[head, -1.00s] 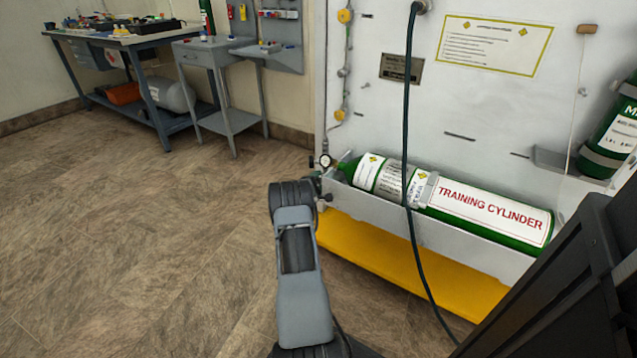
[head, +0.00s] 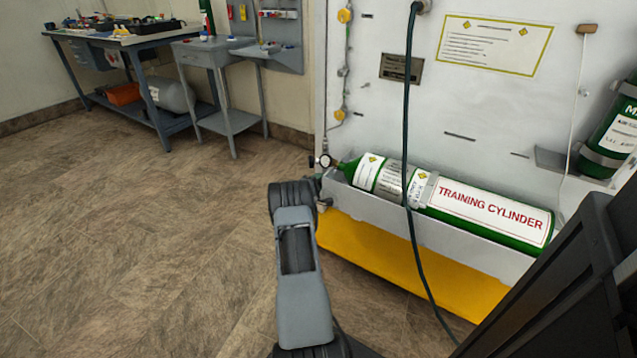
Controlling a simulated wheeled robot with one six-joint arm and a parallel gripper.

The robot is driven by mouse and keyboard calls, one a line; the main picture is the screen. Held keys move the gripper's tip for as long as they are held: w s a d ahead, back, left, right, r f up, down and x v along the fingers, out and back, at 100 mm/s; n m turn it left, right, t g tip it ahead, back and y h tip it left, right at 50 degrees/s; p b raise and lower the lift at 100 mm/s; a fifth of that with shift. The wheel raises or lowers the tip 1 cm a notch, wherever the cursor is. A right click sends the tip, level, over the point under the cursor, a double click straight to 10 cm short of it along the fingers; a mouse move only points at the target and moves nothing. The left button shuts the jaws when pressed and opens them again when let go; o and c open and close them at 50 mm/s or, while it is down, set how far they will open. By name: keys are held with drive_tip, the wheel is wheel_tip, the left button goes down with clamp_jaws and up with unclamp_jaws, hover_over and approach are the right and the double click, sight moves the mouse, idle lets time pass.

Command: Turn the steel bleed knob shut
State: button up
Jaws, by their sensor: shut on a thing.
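The green training cylinder (head: 487,207) lies on its side in a grey trough (head: 468,241) along the white wall panel. Its valve end, with a small round gauge (head: 325,161), is at the left, just beyond my wrist. My gripper (head: 318,187) is at this valve end, low and left of the cylinder's neck. It is shut on what seems to be the steel bleed knob. My own wrist hides most of the jaws and the knob, so the knob's angle cannot be seen.
A dark green hose (head: 409,120) hangs in front of the cylinder. A yellow panel (head: 400,272) is below the trough. A workbench (head: 130,38) and a small grey stand (head: 215,48) are at the back left. The floor (head: 130,240) at left is clear.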

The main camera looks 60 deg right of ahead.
drive_tip(key=m+b, duration=0.1)
drive_tip(key=m, duration=0.5)
drive_tip(key=shift+m, duration=0.4)
idle(0.4)
drive_tip(key=o, duration=0.9)
drive_tip(key=shift+a+p, duration=2.5)
drive_tip(key=shift+a, duration=4.4)
